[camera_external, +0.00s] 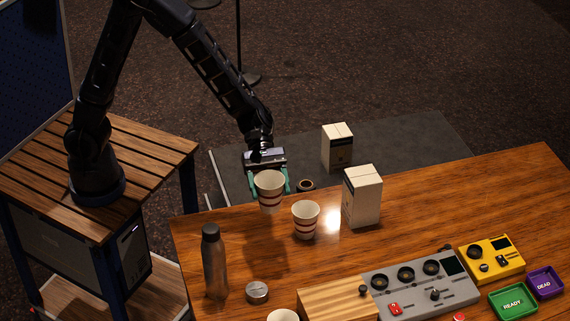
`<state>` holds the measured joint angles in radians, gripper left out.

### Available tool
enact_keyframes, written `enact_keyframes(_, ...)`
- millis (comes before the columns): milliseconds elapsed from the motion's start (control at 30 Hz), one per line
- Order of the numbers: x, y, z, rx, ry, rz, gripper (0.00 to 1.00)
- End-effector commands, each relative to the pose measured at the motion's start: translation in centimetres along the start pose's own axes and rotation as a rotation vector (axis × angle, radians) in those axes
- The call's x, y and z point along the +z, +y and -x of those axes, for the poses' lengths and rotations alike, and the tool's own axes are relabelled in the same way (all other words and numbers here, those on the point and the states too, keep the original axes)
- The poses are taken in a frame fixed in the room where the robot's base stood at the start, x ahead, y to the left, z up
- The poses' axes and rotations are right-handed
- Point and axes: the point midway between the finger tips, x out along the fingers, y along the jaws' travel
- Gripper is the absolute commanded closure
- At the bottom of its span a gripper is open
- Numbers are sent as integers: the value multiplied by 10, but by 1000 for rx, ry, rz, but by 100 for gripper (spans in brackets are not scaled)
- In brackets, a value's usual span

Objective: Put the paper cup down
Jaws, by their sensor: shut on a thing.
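A white paper cup with dark red bands (270,199) is upright in my gripper (268,181), at the back left edge of the wooden desk (430,215). The teal fingers sit on either side of the cup and are shut on it. I cannot tell whether its base touches the desktop. A second banded paper cup (306,222) stands upright on the desk just to the right and nearer the camera, close to the held cup. A third cup (284,315) is cut off at the bottom edge of the view.
A metal bottle (214,264) and small round tin (257,292) stand front left. A white carton (362,198) stands right of the cups; another carton (337,148) is farther back. A grey mixer panel (420,287) and yellow box (491,258) occupy the front right. The back right desktop is clear.

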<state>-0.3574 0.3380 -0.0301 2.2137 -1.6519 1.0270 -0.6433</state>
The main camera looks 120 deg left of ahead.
Motion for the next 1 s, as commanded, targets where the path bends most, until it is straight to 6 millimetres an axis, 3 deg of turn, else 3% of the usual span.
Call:
enact_keyframes(300,15,0,6,0,0,-1,54)
enact_keyframes(533,4,9,15,21,0,11,54)
enact_keyframes(667,-20,28,36,66,-1,34,54)
enact_keyframes(1000,-107,79,117,234,-8,107,54)
